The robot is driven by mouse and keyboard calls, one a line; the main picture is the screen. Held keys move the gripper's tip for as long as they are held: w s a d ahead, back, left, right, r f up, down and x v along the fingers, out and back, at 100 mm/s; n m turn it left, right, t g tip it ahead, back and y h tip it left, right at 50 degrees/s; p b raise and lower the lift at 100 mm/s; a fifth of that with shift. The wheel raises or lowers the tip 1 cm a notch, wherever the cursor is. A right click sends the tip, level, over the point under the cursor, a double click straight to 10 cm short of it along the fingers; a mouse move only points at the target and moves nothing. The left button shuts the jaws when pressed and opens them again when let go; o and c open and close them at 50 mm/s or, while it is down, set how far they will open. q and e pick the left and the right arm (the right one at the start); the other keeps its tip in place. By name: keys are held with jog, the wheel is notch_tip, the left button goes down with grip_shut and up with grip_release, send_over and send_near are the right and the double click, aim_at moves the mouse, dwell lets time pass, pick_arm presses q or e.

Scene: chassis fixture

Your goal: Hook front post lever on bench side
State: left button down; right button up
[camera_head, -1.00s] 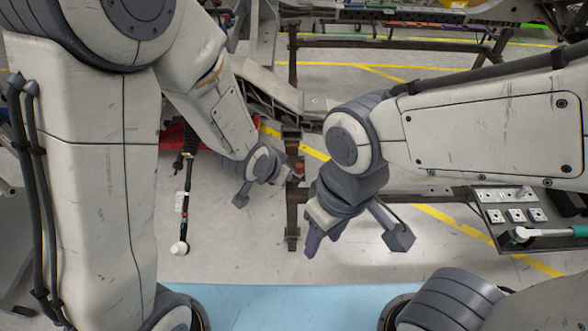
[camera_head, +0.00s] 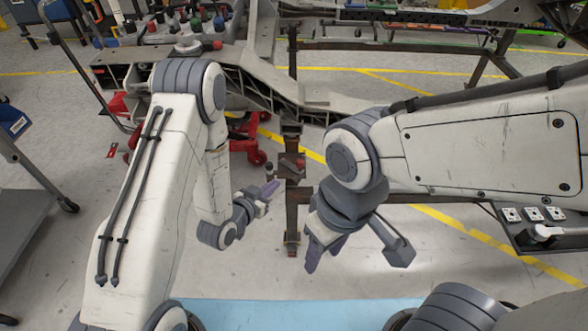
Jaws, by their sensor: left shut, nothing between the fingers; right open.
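The dark front post (camera_head: 292,215) stands upright in the middle of the head view, under the chassis frame. A small brownish lever-like part (camera_head: 291,166) sits on its upper section; its exact shape is hard to tell. My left gripper (camera_head: 268,190) is shut and empty, just left of the post and slightly below that part, its purple fingertips pointing toward it. I cannot tell whether they touch. My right gripper (camera_head: 325,252) is open and empty, low and to the right of the post, fingers pointing down.
The chassis frame (camera_head: 262,85) spans the back. A dark tray (camera_head: 520,237) with small square plates is at the right, partly behind my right arm. A grey cart (camera_head: 32,225) stands at the left, and a red wheeled stand (camera_head: 247,150) behind my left arm. Floor around the post's foot is clear.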

aim_at(298, 165)
pick_arm(q)
jog(key=x, duration=1.4)
jog(key=shift+b, duration=0.3)
pick_arm(e)
jog(key=shift+f, duration=0.35)
